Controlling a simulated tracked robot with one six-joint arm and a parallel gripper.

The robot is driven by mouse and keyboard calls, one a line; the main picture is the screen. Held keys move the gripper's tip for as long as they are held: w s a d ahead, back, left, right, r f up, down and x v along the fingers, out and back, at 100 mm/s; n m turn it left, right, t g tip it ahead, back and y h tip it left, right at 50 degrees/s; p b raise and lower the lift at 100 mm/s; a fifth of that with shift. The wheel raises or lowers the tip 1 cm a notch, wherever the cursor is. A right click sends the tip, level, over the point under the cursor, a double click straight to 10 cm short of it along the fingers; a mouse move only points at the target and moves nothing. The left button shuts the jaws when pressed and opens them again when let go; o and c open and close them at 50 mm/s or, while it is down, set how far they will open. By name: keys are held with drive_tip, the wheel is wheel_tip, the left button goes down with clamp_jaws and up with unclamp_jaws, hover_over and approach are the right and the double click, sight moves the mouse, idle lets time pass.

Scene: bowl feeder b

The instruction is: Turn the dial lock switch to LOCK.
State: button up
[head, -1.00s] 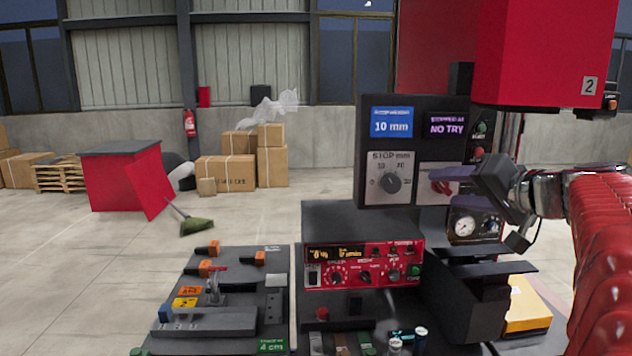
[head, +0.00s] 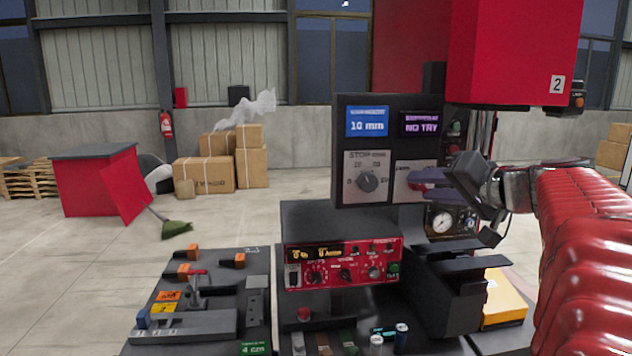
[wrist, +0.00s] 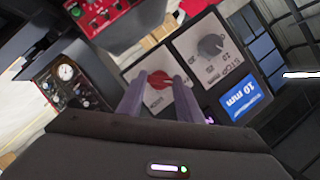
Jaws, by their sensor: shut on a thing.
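The dial lock switch is a red knob (wrist: 160,80) on a pale plate on the black control panel, to the right of the STOP dial in the head view. My gripper (wrist: 158,92) has its two grey fingers on either side of the red knob and is shut on it. The knob's markings and exact setting cannot be read.
A red machine body (head: 508,50) hangs above. A gauge (head: 443,222) and a red-faced unit (head: 343,264) are below.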

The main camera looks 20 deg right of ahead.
drive_tip(key=shift+d+f+m, duration=0.1)
drive_tip(key=shift+m, duration=0.2)
drive_tip(key=m+t+y, duration=0.1)
drive_tip(key=m, duration=0.1)
drive_tip(key=shift+d+f+m, duration=0.1)
drive_tip(key=shift+f+m, duration=0.05)
drive_tip(key=shift+m, duration=0.15)
drive_tip(key=m, duration=0.1)
drive_tip(key=m+t, duration=0.1)
drive_tip(key=m, duration=0.1)
drive_tip(key=shift+s+f+m+t+y, duration=0.1)
drive_tip(key=shift+f+m+t+y, duration=0.15)
drive_tip(key=shift+m+t+y, duration=0.15)
drive_tip(key=m, duration=0.1)
drive_tip(key=m+t, duration=0.1)
drive_tip(key=m, duration=0.2)
drive_tip(key=shift+f+m+t, duration=0.25)
drive_tip(key=shift+m+t, duration=0.05)
drive_tip(key=shift+t, duration=0.1)
drive_tip(key=m+h, duration=0.1)
drive_tip(key=m, duration=0.1)
drive_tip(key=m+t, duration=0.1)
drive_tip(key=m, duration=0.2)
drive_tip(key=shift+f+h, duration=0.2)
drive_tip(key=shift+h, duration=0.2)
drive_tip(key=shift+m, duration=0.4)
drive_tip(key=o, duration=1)
drive_tip(key=shift+r+t, duration=0.2)
drive_tip(key=shift+t, duration=0.1)
